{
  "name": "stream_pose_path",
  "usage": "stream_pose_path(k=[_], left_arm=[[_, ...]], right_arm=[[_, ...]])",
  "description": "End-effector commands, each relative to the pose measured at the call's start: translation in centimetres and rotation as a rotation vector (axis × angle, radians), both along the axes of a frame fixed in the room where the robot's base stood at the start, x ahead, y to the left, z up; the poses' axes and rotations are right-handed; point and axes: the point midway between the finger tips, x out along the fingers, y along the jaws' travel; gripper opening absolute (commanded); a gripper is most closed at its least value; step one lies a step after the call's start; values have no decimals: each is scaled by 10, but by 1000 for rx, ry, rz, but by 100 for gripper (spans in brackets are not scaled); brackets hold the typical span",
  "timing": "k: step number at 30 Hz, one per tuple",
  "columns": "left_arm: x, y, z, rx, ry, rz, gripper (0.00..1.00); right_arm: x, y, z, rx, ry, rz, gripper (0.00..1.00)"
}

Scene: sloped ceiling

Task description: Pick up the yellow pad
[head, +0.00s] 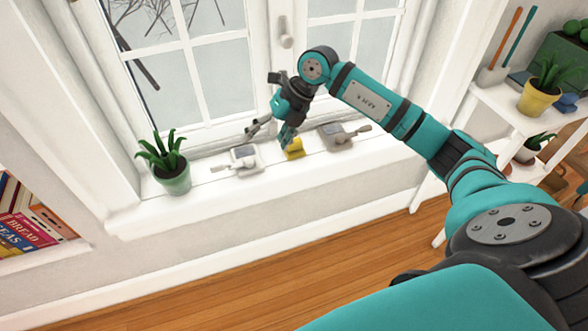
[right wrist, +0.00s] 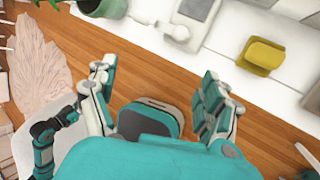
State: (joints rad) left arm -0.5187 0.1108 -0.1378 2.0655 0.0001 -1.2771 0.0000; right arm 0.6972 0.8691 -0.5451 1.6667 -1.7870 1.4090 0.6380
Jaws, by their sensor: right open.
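The yellow pad (head: 294,149) lies on the white window sill between two grey-and-white devices. It also shows in the right wrist view (right wrist: 262,55), at the upper right, beyond and outside the fingers. My right gripper (head: 270,132) is open and empty, above the sill. In the head view one finger is just above the pad and hides part of its upper edge. Both spread fingers show in the right wrist view (right wrist: 156,98) with nothing between them. My left arm seems to show small at the left of that view; its jaw state is unclear.
A device with a handle (head: 243,161) lies left of the pad, and another (head: 340,135) lies right of it. A potted plant (head: 174,178) stands at the sill's left end. The window (head: 215,75) rises behind. A white shelf (head: 510,108) with plants stands right.

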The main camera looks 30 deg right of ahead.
Motion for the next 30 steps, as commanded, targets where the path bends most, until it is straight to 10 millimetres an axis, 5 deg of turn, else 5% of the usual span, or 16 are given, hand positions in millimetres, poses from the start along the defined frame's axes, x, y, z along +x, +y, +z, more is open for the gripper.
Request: stream_pose_path(k=[3, 9, 17, 24, 30], left_arm=[[-1, 1, 6, -1, -23, 3, 44], [-6, 2, 28, -1, -34, 4, 44], [-15, 4, 58, -2, -52, 7, 44], [-16, 4, 53, -1, -50, 7, 44], [-16, 4, 50, -2, -51, 7, 44]], right_arm=[[-5, -56, 3, -305, -56, -46, 83], [-13, -100, 23, -517, -89, -131, 83], [4, -105, -19, -528, -85, -137, 83], [23, -109, -65, -527, -87, -135, 83], [31, -111, -82, -527, -90, -136, 83]])
